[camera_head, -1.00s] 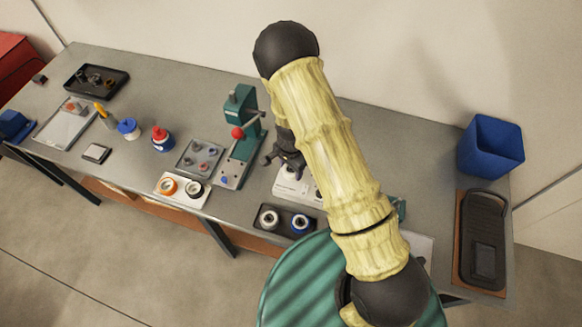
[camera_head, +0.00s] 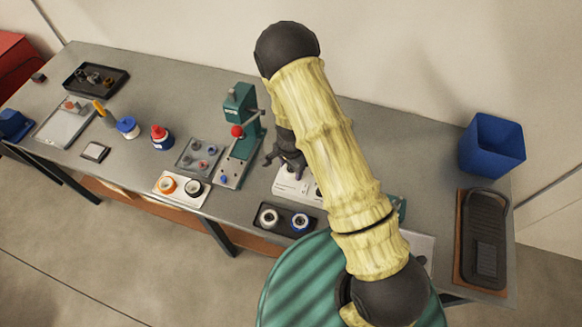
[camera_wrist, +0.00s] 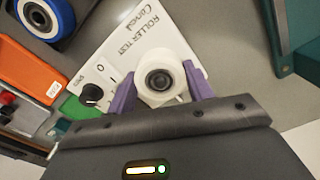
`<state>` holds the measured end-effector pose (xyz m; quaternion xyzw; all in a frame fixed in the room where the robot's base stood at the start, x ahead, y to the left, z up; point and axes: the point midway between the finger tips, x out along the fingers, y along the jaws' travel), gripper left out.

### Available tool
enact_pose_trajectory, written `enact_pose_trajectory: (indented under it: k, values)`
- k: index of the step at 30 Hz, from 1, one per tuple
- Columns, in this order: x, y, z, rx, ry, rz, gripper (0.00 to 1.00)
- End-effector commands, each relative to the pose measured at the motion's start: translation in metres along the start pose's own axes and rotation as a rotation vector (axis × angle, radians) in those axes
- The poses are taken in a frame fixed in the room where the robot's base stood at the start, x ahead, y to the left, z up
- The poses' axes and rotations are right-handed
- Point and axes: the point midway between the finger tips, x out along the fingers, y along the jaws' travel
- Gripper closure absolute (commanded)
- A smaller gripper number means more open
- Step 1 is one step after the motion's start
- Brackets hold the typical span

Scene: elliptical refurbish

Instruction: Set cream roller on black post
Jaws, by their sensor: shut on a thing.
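My gripper (camera_wrist: 158,92) has its purple fingers shut on the sides of the cream roller (camera_wrist: 151,79), whose dark round centre faces the wrist camera. The roller is over the white box lettered "ROLLER TEST" (camera_wrist: 140,36). I cannot tell whether it touches the box or hangs just above it. No separate black post shows; the roller covers that spot, and its dark centre could be the bore or the post. In the head view my gripper (camera_head: 289,163) is over the back of the white box (camera_head: 289,185), and my arm hides the box's right part.
The white box carries a black knob (camera_wrist: 91,94). In front stands a dark tray (camera_head: 283,230) with a white-ringed roller (camera_head: 268,217) and a blue roller (camera_head: 300,224). A green press (camera_head: 240,130) stands close left of my gripper. A blue bin (camera_head: 491,146) is far right.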

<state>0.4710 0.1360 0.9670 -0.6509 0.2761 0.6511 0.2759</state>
Motion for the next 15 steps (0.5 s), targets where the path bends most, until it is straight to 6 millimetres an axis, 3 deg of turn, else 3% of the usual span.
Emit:
enact_pose_trajectory:
  k: [4,5,6,15]
  values:
    - [0.0031,-0.0001,-0.0001,0.0,0.0,0.0,0.71]
    - [0.0025,-0.0001,-0.0001,0.0,0.0,0.0,0.45]
    - [0.0022,-0.0001,-0.0001,0.0,0.0,0.0,0.39]
    - [0.0009,0.0,0.0,0.0,0.0,0.0,0.39]
